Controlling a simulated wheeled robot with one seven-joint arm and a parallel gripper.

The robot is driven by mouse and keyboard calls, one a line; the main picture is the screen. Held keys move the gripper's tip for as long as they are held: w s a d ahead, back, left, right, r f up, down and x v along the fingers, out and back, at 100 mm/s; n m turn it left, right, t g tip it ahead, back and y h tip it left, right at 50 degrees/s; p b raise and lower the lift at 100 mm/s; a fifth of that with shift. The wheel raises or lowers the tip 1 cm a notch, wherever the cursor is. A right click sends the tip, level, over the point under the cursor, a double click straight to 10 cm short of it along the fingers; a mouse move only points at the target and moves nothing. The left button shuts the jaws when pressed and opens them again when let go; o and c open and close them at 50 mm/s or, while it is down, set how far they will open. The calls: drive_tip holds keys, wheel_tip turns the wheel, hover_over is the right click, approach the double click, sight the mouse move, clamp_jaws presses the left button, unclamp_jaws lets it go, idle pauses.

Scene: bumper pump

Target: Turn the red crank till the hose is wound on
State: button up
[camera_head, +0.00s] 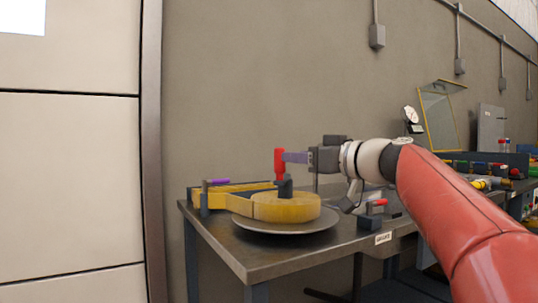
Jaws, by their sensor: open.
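The red crank handle (279,163) stands upright on a dark post above a yellow drum (286,207) on the metal table (260,253). A round grey plate (300,228) lies under the drum. My gripper (292,157) comes from the right, and its purple finger reaches the side of the red handle. It is open; I cannot tell whether it touches the handle or has a finger behind it. I cannot make out the hose as a separate thing; a yellow arm-like part (225,198) runs left from the drum.
A small dark block with a red lever (371,218) sits right of the drum, below my wrist. A purple-topped post (207,195) stands at the table's left end. A bench with coloured items (480,168) is at the far right. A grey wall stands behind.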

sight(280, 180)
drive_tip(key=p+x, duration=0.1)
drive_tip(key=x, duration=0.5)
drive_tip(key=shift+w+a+p, duration=0.25)
drive_tip(key=shift+p, duration=0.15)
clamp_jaws()
